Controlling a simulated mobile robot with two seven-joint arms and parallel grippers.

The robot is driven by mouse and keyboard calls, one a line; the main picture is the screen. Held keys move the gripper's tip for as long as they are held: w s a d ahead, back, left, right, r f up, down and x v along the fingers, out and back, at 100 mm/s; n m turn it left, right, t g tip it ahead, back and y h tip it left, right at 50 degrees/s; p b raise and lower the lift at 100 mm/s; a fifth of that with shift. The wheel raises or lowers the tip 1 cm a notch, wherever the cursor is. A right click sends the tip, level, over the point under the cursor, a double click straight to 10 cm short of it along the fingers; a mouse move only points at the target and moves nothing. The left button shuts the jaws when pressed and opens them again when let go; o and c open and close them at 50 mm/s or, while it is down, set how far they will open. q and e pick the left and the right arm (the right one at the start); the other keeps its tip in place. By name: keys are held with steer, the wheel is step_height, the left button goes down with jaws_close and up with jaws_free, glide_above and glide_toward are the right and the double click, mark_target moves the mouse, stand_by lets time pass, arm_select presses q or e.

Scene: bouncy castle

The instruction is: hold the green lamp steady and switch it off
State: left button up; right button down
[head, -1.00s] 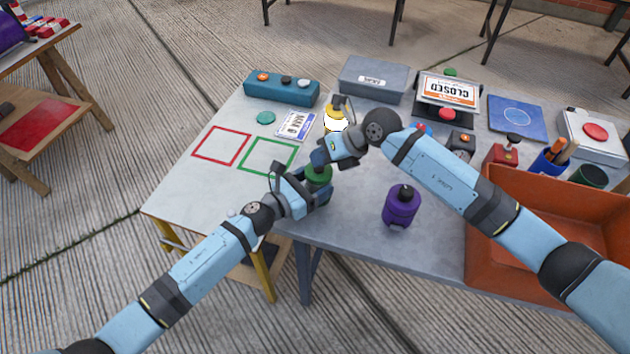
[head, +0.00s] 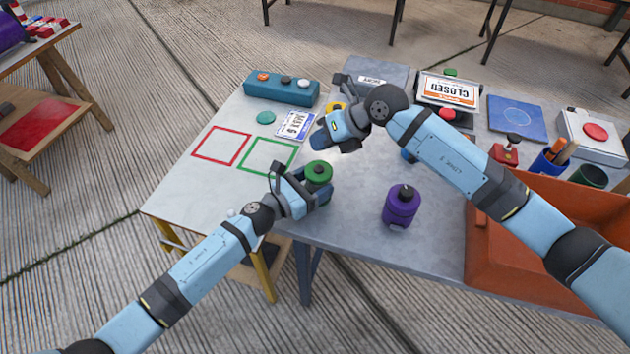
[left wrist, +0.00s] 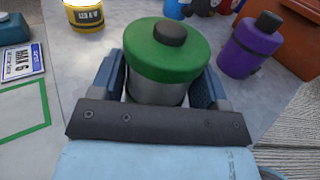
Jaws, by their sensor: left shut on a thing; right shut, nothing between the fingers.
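The green lamp (head: 319,172) stands upright near the table's front edge, with a dark knob on its top. My left gripper (head: 311,192) is shut around its body. In the left wrist view the green lamp (left wrist: 166,52) sits between the two fingers, its grey body below the green cap not lit. My right gripper (head: 325,137) is shut and empty, apart from the lamp, above and behind it. The fingertips of the right gripper are small and partly hidden in the head view.
A purple lamp (head: 402,206) stands right of the green one. A yellow lamp (left wrist: 85,14) stands behind, mostly hidden by my right arm in the head view. An orange bin (head: 485,240) is at the right. Red and green outlined squares (head: 221,146) lie on clear table at the left.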

steer(key=shift+r, duration=0.8)
arm_select(q)
steer(key=o, duration=1.2)
